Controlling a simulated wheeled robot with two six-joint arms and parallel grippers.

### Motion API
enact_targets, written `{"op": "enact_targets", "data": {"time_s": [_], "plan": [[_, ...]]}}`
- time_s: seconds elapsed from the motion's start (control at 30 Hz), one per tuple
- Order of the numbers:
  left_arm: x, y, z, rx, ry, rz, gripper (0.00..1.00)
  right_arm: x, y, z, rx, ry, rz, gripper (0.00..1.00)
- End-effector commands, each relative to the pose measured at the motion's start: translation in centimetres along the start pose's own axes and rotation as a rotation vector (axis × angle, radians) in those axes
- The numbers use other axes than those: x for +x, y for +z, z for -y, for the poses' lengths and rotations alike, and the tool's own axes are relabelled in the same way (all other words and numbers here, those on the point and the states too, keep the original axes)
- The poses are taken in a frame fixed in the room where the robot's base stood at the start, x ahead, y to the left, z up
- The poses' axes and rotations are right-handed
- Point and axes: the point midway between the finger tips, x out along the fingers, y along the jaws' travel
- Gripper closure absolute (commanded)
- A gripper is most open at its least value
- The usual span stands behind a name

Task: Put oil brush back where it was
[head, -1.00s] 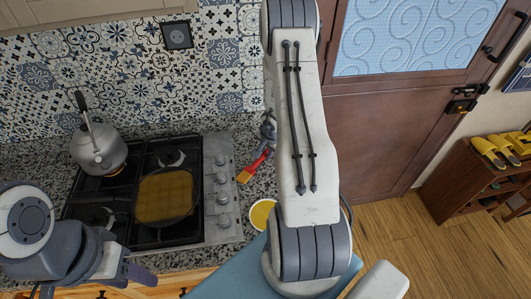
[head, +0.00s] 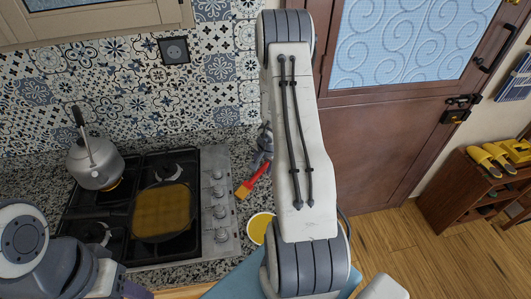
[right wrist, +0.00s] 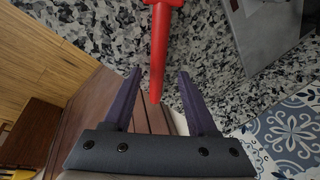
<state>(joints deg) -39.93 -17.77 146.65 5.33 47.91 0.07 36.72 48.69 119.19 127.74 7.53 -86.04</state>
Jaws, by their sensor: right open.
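The oil brush has a red handle (head: 259,174) and yellowish bristles (head: 243,191). It lies on the speckled counter right of the stove. Its red handle (right wrist: 158,50) also shows in the right wrist view, coming from the top and ending between the two fingers in the picture. My right gripper (right wrist: 159,73) is open, with a visible gap on both sides of the handle. In the head view the right gripper (head: 266,148) is at the handle's far end, partly hidden by my arm. My left gripper (head: 128,290) is cut off at the bottom edge, its opening unclear.
A gas stove (head: 218,238) holds a pan (head: 136,213) with yellow content and a kettle (head: 92,172). A round yellow-topped dish (head: 260,228) sits on the counter near the brush. A tiled wall (head: 120,90) is behind. A door (head: 375,140) stands at right.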

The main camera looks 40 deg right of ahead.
Motion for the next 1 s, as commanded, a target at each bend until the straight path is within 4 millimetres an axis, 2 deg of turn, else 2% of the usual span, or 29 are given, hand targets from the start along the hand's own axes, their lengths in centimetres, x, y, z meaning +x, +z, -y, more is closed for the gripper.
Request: {"op": "enact_targets", "data": {"time_s": [0.03, 0.2, 0.4, 0.6, 0.83, 0.93, 1.0], "plan": [[-0.4, 0.0, 0.0, 0.001, 0.0, 0.001, 0.5, -1.4, -0.2, 0.1, -0.002, -0.003, -0.004, 0.42], [-1.9, -0.1, -0.1, 0.003, 0.0, 0.001, 0.5, -5.6, -0.2, 0.2, -0.002, -0.002, -0.005, 0.42], [-3.8, -0.2, -0.3, 0.006, 0.0, 0.001, 0.5, -9.6, -0.2, 0.1, 0.0, -0.002, -0.004, 0.42], [-4.6, -0.2, -0.3, 0.008, 0.0, 0.001, 0.5, -11.3, -0.1, 0.1, 0.0, -0.001, -0.002, 0.42], [-4.6, -0.2, -0.3, 0.008, 0.0, 0.001, 0.5, -11.5, 0.1, 0.1, -0.004, -0.003, -0.001, 0.42], [-4.6, -0.2, -0.3, 0.008, 0.0, 0.001, 0.5, -12.2, 1.2, 2.0, -0.061, -0.035, 0.01, 0.42], [-4.6, -0.2, -0.3, 0.008, 0.0, 0.001, 0.5, -13.5, 3.5, 4.8, -0.158, -0.086, 0.034, 0.42]]}}
